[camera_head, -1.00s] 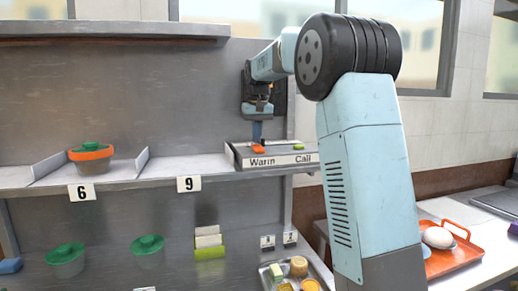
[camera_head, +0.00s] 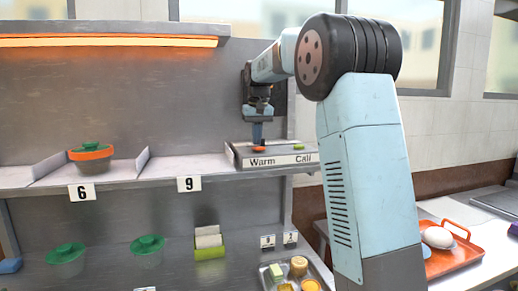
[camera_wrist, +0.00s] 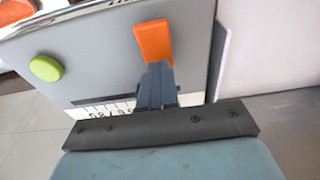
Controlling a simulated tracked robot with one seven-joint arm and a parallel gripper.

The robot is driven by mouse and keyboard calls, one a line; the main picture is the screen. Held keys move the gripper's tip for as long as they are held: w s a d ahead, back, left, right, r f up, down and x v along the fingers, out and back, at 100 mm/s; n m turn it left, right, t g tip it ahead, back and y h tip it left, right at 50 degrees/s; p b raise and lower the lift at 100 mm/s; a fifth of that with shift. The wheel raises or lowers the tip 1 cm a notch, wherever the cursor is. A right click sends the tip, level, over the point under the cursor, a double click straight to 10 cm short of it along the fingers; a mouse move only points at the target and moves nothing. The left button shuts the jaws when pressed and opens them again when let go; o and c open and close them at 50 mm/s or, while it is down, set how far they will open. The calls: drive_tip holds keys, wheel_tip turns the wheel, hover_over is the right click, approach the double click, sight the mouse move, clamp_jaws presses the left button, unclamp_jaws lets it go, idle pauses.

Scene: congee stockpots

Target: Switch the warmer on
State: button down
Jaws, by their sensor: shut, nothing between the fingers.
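The control box (camera_head: 275,160) labelled "Warm" and "Call" sits at the right end of the shelf. Its orange Warm switch (camera_head: 260,150) is under my gripper (camera_head: 257,141), and it shows clearly in the wrist view (camera_wrist: 154,40). My gripper is shut and empty, pointing down, with its tips at the near edge of the orange switch in the wrist view (camera_wrist: 158,68). Contact looks likely but I cannot be certain. The warmer strip (camera_head: 105,41) under the top shelf glows orange.
A green Call button (camera_head: 299,147) is beside the orange switch. An orange bowl with a green lid (camera_head: 91,157) stands in the slot marked 6; the slot marked 9 is empty. Green-lidded containers stand below. An orange tray (camera_head: 458,258) lies at right.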

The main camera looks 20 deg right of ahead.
wheel_tip(320, 180, up, 7)
drive_tip(key=shift+f, duration=0.15)
idle(0.7)
drive_tip(key=s+f+t, duration=0.2)
drive_tip(key=s+f, duration=0.1)
drive_tip(key=s, duration=1.9)
drive_tip(key=s+f+t, duration=0.2)
drive_tip(key=s+f, duration=1.2)
drive_tip(key=s, duration=0.4)
drive_tip(key=shift+s+d, duration=0.15)
drive_tip(key=shift+s, duration=0.25)
